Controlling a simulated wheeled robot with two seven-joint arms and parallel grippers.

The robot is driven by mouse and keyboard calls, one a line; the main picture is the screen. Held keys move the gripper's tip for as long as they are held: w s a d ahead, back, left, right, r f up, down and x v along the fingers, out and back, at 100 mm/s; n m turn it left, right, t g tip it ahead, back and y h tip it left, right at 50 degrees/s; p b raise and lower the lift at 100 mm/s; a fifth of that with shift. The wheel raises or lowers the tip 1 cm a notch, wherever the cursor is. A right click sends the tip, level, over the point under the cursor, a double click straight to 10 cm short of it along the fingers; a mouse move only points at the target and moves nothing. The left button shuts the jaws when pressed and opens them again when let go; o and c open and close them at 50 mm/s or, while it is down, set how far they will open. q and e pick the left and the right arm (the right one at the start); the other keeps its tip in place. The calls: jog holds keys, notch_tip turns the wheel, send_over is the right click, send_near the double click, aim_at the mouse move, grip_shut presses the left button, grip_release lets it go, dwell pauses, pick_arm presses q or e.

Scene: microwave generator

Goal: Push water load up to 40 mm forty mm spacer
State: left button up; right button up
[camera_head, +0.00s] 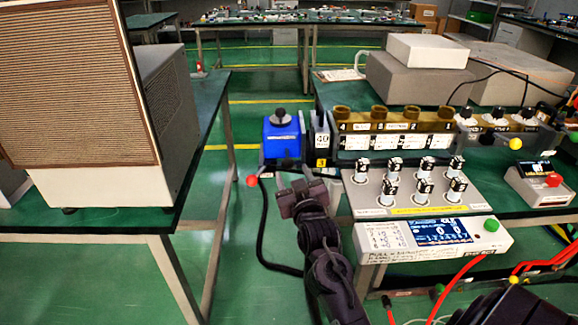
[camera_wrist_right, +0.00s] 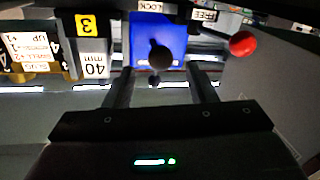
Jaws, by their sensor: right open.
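The water load looks to be the blue block (camera_head: 281,138) with a black knob on top, at the left end of the right-hand bench. The dark spacer (camera_head: 320,140) labelled 40 stands just right of it, with a narrow gap between them. In the right wrist view the blue block (camera_wrist_right: 178,35) is between and beyond the fingers, and the spacer (camera_wrist_right: 94,62) marked 40 mm is left of it, apart. My right gripper (camera_head: 297,172) is open and empty, on the near side of the block. The wrist view also shows my right gripper (camera_wrist_right: 163,80). My left gripper is out of view.
A row of brass-coloured blocks (camera_head: 395,118) stands right of the spacer. A red ball knob (camera_head: 252,181) sits left of my gripper. Open floor separates the left table.

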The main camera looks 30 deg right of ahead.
aim_at(290, 168)
jog(key=x, duration=0.6)
jog(key=shift+f, duration=0.1)
jog(key=shift+c, duration=0.4)
grip_shut()
